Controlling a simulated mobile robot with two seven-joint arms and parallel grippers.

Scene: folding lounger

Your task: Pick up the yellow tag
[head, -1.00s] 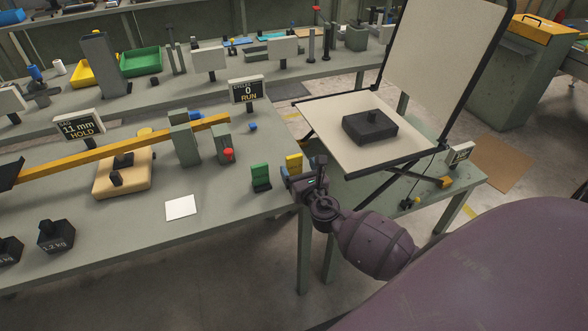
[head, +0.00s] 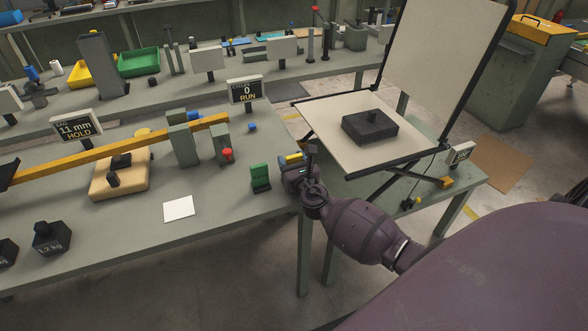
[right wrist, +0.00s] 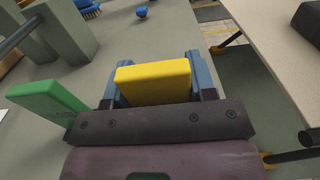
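The yellow tag (head: 291,158) stands near the right edge of the grey bench, partly hidden behind my right gripper (head: 297,175). In the right wrist view the yellow tag (right wrist: 153,82) is between the two blue fingers of my right gripper (right wrist: 156,85), close to both. The lower part of the tag is hidden by the gripper body. I cannot tell whether the fingers press on it. My left gripper is not in view.
A green tag (head: 260,177) stands just left of the gripper. A red-knobbed grey post (head: 221,146) and a white card (head: 179,208) are farther left. The lounger's seat (head: 340,137), with a dark weight (head: 370,127) on it, is close on the right.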

